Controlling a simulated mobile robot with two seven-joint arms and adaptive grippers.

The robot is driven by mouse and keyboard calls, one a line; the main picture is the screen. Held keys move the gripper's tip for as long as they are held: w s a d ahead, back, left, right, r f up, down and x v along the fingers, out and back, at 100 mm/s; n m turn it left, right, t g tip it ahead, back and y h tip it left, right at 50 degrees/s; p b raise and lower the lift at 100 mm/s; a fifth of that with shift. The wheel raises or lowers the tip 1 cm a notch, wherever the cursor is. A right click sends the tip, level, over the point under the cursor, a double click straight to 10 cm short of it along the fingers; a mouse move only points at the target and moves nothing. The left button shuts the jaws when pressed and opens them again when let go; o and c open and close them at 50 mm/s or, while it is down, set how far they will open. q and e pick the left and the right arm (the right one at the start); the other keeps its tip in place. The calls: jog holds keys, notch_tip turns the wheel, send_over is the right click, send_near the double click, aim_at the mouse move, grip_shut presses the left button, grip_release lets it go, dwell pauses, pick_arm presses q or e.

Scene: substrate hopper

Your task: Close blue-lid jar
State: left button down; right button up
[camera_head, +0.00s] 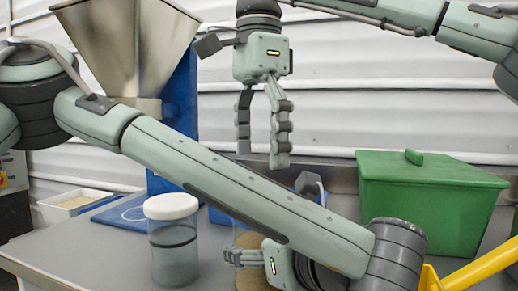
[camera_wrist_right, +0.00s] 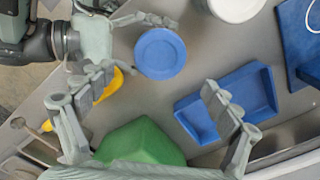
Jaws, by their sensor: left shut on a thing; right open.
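The blue-lid jar (camera_head: 250,270) stands on the table, mostly hidden behind my left arm in the head view. Its round blue lid (camera_wrist_right: 160,53) shows from above in the right wrist view, over the jar; how tightly it sits cannot be told. My left gripper (camera_head: 232,257) is shut on the jar from the side; its fingers also show at the lid's edge in the wrist view (camera_wrist_right: 152,20). My right gripper (camera_head: 261,156) hangs above, fingers pointing down, open and empty. In its wrist view the lid lies between and beyond the fingers.
A white-lid jar (camera_head: 172,245) stands left of the blue-lid jar. A blue tray (camera_wrist_right: 262,88) and a green lidded bin (camera_head: 425,205) are nearby. The metal hopper (camera_head: 130,45) with its blue stand is at left. A yellow handle (camera_head: 480,268) sticks out at lower right.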

dwell(0.4)
jog(key=shift+f, duration=4)
jog(key=shift+c, duration=0.2)
